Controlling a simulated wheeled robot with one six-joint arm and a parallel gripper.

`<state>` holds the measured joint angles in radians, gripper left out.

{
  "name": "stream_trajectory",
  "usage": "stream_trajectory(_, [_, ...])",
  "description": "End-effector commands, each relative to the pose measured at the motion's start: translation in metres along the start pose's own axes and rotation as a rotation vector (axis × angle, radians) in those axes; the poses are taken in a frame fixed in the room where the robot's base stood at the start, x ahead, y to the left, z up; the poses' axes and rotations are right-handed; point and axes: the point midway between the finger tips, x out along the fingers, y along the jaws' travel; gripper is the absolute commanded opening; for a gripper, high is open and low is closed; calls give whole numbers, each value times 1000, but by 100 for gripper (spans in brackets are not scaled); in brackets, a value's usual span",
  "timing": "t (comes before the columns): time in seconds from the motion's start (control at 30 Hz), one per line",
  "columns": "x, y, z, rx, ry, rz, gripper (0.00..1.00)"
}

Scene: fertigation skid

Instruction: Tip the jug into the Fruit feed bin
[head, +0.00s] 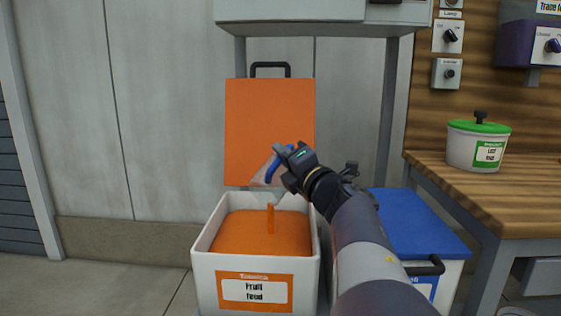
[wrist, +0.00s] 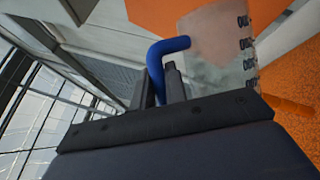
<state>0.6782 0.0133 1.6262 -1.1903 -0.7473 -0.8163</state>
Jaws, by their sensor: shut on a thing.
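The Fruit feed bin (head: 253,292) stands on the floor, a white box with an orange label. Its orange lid (head: 268,120) is up and orange material (head: 245,238) lies inside. My gripper (head: 284,160) is above the bin, shut on the blue handle of the clear jug (head: 262,178). The jug is tilted over the bin opening, partly hidden by the gripper. A thin orange stream (head: 270,218) runs down from below it into the bin. In the wrist view, my gripper (wrist: 168,85) holds the handle, and the clear jug (wrist: 222,45) shows dark scale marks.
A bin with a closed blue lid (head: 415,222) stands right of the Fruit feed bin, partly behind my arm. A wooden bench (head: 500,185) at right carries a white pot with green lid (head: 478,146). A grey cabinet (head: 290,10) hangs above. Floor at left is clear.

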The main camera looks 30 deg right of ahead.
Motion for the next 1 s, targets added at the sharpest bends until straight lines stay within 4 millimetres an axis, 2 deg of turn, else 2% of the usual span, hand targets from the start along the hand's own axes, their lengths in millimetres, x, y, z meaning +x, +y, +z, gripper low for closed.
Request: stream_trajectory(1.0, [-14,14,-33,-281,5,117,0])
